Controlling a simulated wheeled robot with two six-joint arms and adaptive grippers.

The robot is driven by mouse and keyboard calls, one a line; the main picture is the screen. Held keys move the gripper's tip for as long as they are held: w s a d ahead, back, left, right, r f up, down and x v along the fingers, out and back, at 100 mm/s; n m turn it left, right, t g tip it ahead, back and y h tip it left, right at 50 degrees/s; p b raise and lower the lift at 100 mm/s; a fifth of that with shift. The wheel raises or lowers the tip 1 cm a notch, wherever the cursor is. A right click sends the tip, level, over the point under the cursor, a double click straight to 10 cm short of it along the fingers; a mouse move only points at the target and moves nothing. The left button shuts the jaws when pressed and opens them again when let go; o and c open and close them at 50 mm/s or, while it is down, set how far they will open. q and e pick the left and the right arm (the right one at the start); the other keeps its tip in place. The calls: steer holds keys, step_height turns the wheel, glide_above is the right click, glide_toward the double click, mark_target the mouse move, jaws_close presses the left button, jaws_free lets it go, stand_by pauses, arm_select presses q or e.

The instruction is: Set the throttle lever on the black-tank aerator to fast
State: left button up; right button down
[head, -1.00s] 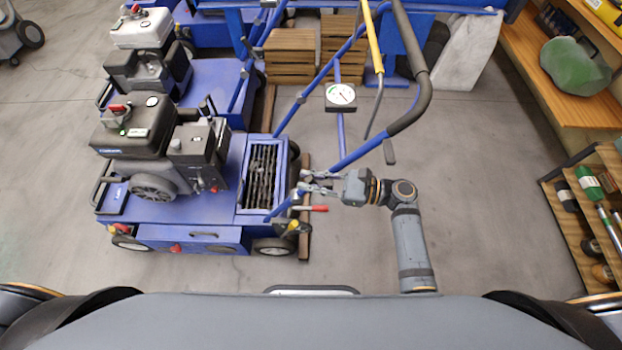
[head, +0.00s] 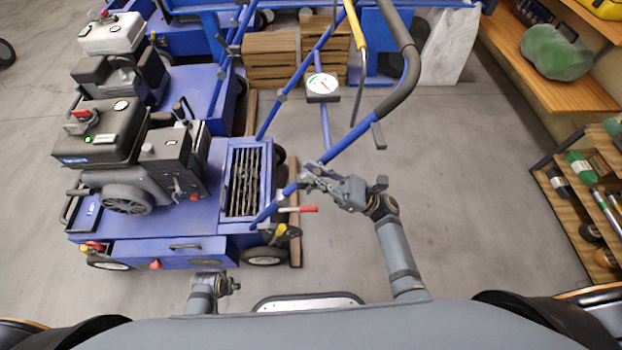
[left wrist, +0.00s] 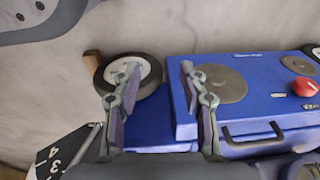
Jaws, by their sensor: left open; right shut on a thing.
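The black-tank aerator (head: 140,225) stands at the left front, with its black tank (head: 98,134) on top and a blue deck. A small red-tipped lever (head: 195,197) shows on its engine side; a second red-handled lever (head: 303,209) sticks out right at the foot of its blue handle tube (head: 343,143). I cannot tell which is the throttle. My right gripper (head: 309,176) is shut at the lower handle tube, seemingly on it; the fingers hide the contact. My left gripper (head: 236,286) is open and empty in front of the deck; its fingers (left wrist: 160,75) show apart in the left wrist view.
A white-tank aerator (head: 110,34) stands behind. Wooden crates (head: 270,62) are stacked at the back. A round gauge (head: 322,87) sits by the handle. Shelves (head: 550,95) line the right side. The floor (head: 470,200) between handle and shelves is clear.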

arm_select(q)
steer(key=w+d+r+b, duration=0.2)
steer(key=d+r, duration=0.1)
steer(key=r, duration=0.6)
steer(key=shift+w+d+h, duration=0.15)
steer(key=shift+w+h, duration=0.1)
steer(key=shift+h, duration=0.05)
arm_select(e)
steer(key=shift+d+f+m+t+y, duration=0.25)
steer(key=shift+d+m+t+y, duration=0.45)
steer(key=shift+y, duration=0.3)
arm_select(q)
steer(key=shift+r, duration=0.1)
arm_select(e)
steer(key=c, duration=1.3)
jaws_free()
steer(key=shift+o, duration=0.2)
